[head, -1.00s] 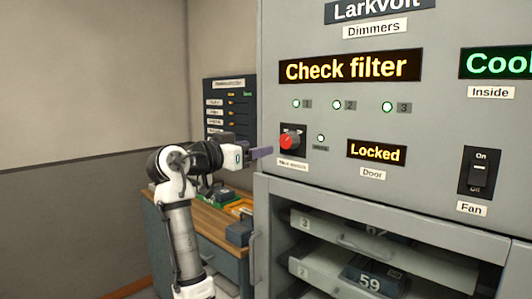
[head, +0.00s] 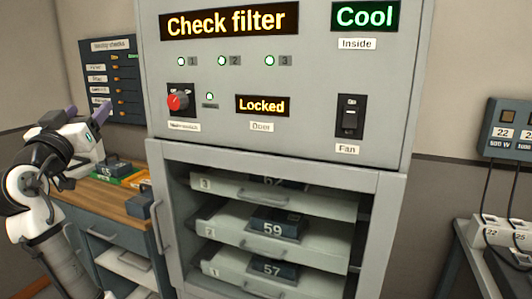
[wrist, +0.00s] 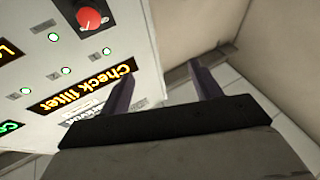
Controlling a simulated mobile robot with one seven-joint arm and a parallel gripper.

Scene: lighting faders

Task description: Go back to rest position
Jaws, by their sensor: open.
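My gripper (head: 85,114) is at the left of the head view, held in front of the wall board and apart from the dimmer cabinet. In the wrist view my gripper (wrist: 160,82) shows two purple fingers spread apart with nothing between them. The grey dimmer cabinet (head: 320,80) carries a red knob (head: 178,101) at its left, which also shows in the wrist view (wrist: 88,17). Its displays read "Check filter" (head: 226,21), "Locked" (head: 262,105) and "Cool" (head: 365,16). The fan switch (head: 350,117) sits at the right of the panel.
Below the panel, open shelves hold dark modules, one marked 59 (head: 272,229) and one marked 57 (head: 272,271). A wooden-topped bench (head: 115,205) with trays stands at the left. A side table at the right holds a white cabled unit (head: 488,236).

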